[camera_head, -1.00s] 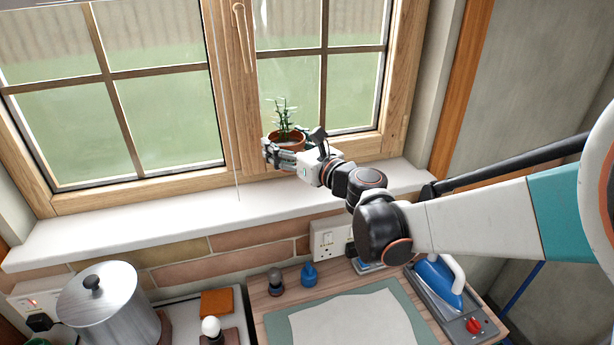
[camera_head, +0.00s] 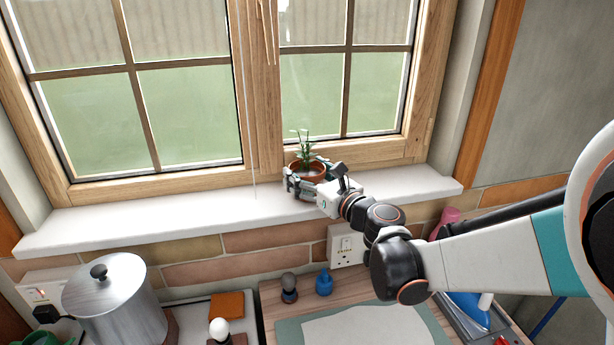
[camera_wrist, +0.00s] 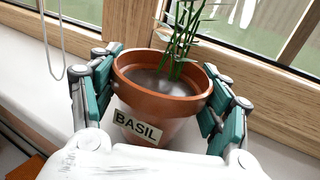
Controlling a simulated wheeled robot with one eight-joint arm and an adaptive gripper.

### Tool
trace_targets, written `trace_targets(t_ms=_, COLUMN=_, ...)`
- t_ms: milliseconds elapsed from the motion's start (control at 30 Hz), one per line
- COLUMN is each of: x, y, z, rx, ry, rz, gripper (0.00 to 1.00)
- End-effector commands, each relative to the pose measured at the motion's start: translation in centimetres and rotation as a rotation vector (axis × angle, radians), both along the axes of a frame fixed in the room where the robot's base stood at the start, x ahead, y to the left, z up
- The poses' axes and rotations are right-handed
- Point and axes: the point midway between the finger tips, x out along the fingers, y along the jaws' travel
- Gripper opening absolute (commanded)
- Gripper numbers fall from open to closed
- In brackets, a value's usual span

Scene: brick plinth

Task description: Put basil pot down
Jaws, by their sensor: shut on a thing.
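The basil pot (camera_head: 307,171) is a terracotta pot with dark soil, thin green stems and a label reading BASIL. It is upright above or on the white windowsill (camera_head: 150,225), in front of the wooden window frame. My gripper (camera_head: 309,186) is shut around the pot's sides. In the wrist view the pot (camera_wrist: 162,85) sits between the teal finger pads of my gripper (camera_wrist: 165,98), with its label facing me. The pot's base is hidden, so I cannot tell whether it touches the sill.
A thin cord (camera_wrist: 52,45) hangs in front of the window, left of the pot. The sill is clear on both sides. Below are a metal lidded pot (camera_head: 112,300), a wall socket (camera_head: 345,245), a blue bottle (camera_head: 324,282) and an iron (camera_head: 470,303).

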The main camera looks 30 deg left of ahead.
Motion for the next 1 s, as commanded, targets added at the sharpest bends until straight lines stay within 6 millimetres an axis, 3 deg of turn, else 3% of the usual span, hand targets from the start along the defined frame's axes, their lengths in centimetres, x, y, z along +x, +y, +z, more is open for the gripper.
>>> trace_targets(t_ms=100, x=0.0, y=0.0, z=-0.3, rx=0.000, ry=0.000, rz=0.000, gripper=0.34)
trace_targets(t_ms=133, x=0.0, y=0.0, z=-0.4, rx=0.000, ry=0.000, rz=0.000, gripper=0.72)
trace_targets(t_ms=200, x=0.0, y=0.0, z=-0.3, rx=0.000, ry=0.000, rz=0.000, gripper=0.88)
trace_targets(t_ms=700, x=0.0, y=0.0, z=0.2, rx=0.000, ry=0.000, rz=0.000, gripper=0.90)
trace_targets(t_ms=1000, x=-2.4, y=-4.8, z=0.2, rx=0.000, ry=0.000, rz=-0.003, gripper=0.90)
